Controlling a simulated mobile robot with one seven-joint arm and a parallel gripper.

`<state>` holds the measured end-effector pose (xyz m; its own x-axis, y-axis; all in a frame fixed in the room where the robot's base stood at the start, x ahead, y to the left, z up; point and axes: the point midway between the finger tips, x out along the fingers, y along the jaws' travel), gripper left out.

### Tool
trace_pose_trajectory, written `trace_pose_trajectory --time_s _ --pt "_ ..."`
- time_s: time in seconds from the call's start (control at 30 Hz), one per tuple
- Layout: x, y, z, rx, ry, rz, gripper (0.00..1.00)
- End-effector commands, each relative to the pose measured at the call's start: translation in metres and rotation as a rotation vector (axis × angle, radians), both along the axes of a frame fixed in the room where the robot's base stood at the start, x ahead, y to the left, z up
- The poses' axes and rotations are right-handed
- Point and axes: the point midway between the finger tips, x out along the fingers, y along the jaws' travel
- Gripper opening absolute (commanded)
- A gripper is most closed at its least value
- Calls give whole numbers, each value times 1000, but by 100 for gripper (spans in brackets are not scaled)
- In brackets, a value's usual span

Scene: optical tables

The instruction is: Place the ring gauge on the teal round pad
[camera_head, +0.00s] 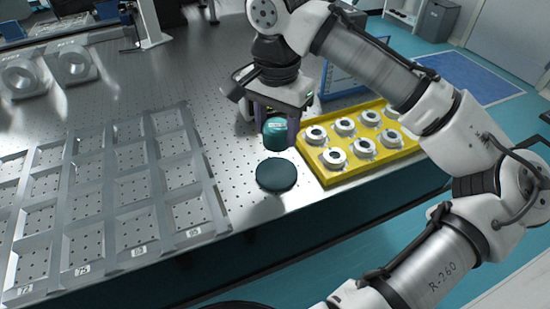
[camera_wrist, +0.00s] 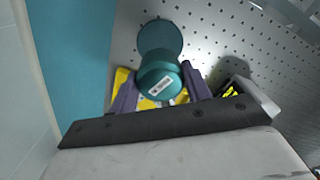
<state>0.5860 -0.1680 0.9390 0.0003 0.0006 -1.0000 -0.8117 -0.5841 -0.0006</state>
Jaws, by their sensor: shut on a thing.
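The teal round pad (camera_head: 276,174) lies flat on the optical table near its front edge, and nothing rests on it. It also shows in the wrist view (camera_wrist: 160,36). My gripper (camera_head: 279,128) is shut on a teal cylinder with a white label, the apparent ring gauge (camera_head: 275,134); no hole in it can be made out. In the wrist view the ring gauge (camera_wrist: 159,76) sits between the two purple fingers (camera_wrist: 158,72) and overlaps the near edge of the pad in the picture. It looks upright and held above the table, behind the pad in the head view.
A yellow tray (camera_head: 327,179) with several silver rings stands close right of the pad. A grey metal frame with square compartments (camera_head: 152,192) lies to the left. Metal fixtures (camera_head: 74,62) stand at the back left. Perforated table (camera_head: 232,150) is bare left of the pad.

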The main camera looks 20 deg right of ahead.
Motion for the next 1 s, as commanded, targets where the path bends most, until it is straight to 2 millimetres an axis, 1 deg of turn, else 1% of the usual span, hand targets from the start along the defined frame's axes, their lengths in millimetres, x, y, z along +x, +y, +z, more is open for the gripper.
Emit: trace_pose_trajectory --time_s 0.03,0.1,0.2,0.37,0.6,0.67,0.9,1.0 --pt "-1 -1 -13 -1 2 -1 15" --pt "-1 0 -25 0 1 0 15" --pt "0 0 -37 -1 0 -1 15" --pt "0 0 -47 0 0 -1 15" --pt "0 0 -80 0 0 -1 15" --pt "0 0 -84 0 0 0 15" --pt "0 0 -84 -1 -1 0 15" --pt "0 0 -87 1 -1 0 15"
